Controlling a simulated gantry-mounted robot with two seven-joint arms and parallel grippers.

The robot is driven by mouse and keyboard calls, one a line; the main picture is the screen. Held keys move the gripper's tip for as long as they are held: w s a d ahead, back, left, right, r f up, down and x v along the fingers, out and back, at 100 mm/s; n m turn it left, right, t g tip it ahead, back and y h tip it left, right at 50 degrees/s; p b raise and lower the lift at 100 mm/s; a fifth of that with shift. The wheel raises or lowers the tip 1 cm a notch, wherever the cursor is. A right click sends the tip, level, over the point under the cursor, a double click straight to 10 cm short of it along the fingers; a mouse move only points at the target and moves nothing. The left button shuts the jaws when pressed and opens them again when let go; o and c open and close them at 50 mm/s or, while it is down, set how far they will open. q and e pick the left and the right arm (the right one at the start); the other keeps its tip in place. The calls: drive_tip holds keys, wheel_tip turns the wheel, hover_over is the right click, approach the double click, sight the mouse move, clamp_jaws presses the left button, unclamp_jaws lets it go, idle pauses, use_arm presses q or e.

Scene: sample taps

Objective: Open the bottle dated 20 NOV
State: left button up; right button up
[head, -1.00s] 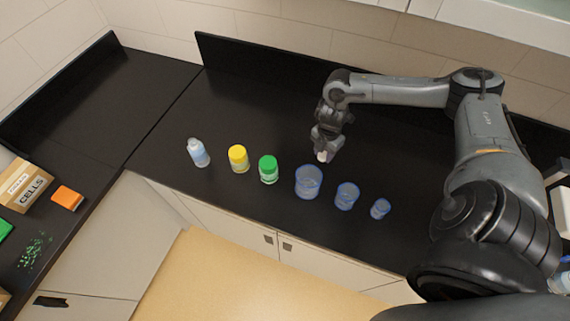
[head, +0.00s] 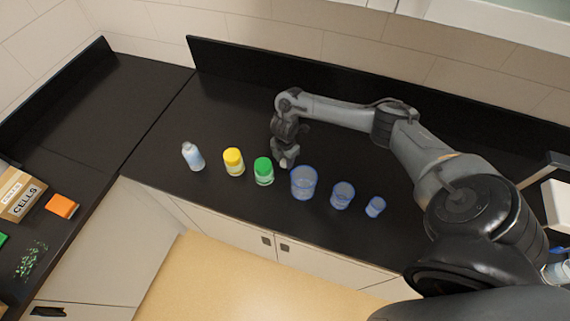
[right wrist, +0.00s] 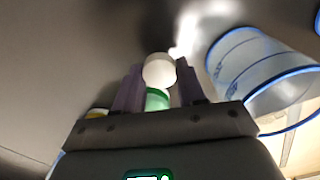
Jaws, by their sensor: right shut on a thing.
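Three bottles stand upright on the black counter: a pale blue one (head: 194,158) with a whitish top, a clear one with a yellow lid (head: 233,156), and a clear one with a green lid (head: 263,165). No date on any of them is legible. My right gripper (head: 285,163) is just right of the green-lidded bottle, shut on a small white round thing. My left gripper is not in view.
Three clear blue-rimmed beakers stand in a row to the right: a large one (head: 304,184), a medium one (head: 341,196) and a small one (head: 375,207). A cardboard box (head: 20,195) and an orange block (head: 62,205) lie far left. The counter behind the bottles is clear.

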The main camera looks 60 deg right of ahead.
sight(285, 162)
wheel_tip(285, 162, down, 3)
drive_tip(key=shift+s+f, duration=0.1)
drive_tip(key=shift+f, duration=0.15)
drive_tip(key=o, duration=1.2)
drive_tip(key=shift+c, duration=0.2)
